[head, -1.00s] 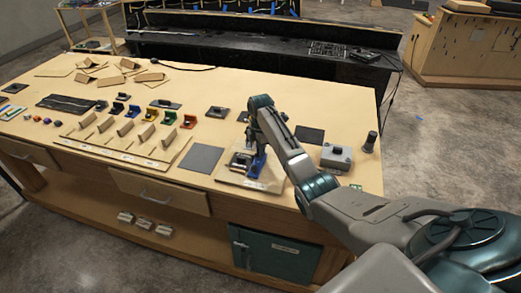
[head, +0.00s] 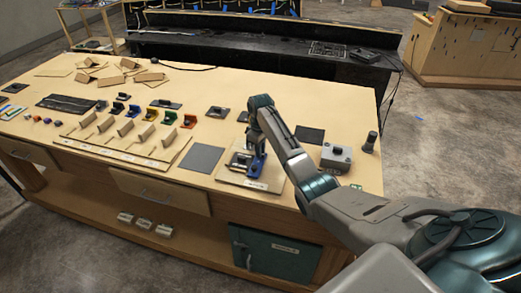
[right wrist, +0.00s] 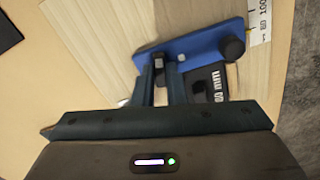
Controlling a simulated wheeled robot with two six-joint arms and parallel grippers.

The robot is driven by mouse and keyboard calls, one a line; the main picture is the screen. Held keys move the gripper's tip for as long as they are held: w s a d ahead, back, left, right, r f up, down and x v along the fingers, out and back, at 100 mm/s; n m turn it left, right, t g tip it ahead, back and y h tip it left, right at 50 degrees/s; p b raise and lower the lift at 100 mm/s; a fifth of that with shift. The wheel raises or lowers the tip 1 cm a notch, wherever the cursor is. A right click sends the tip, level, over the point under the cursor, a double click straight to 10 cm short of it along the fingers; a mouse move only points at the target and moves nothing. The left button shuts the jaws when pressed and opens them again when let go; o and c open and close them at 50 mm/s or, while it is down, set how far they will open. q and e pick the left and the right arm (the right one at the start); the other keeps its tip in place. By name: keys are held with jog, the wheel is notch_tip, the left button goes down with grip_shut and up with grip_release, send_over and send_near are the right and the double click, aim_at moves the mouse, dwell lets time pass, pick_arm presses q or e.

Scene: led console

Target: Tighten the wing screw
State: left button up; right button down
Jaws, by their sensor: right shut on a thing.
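My right gripper (head: 254,150) points down over a light board (head: 232,178) at the front of the workbench. In the right wrist view its two dark fingers (right wrist: 165,66) are close together at the edge of a blue bracket (right wrist: 198,42), shut on a small part between the tips. This is likely the wing screw, but the fingers hide most of it. A round black knob (right wrist: 231,48) sits at the bracket's right end. My left gripper is not in view.
A grey box with a button (head: 336,157) and a dark upright cylinder (head: 370,141) stand to the right of my arm. A dark grey mat (head: 205,158) lies left of the board. Several coloured brackets (head: 153,113) and wooden pieces stand farther left.

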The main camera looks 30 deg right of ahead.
jog(key=shift+w+d+r+m, duration=0.1)
jog(key=shift+r+m, duration=0.1)
jog(key=shift+m, duration=0.8)
jog(key=shift+w+r+m, duration=0.1)
jog(key=shift+r+m, duration=0.05)
jog(key=shift+m, duration=0.85)
jog(key=c, duration=1.6)
grip_release()
jog(key=shift+o, duration=0.7)
jog(key=shift+s+f, duration=0.15)
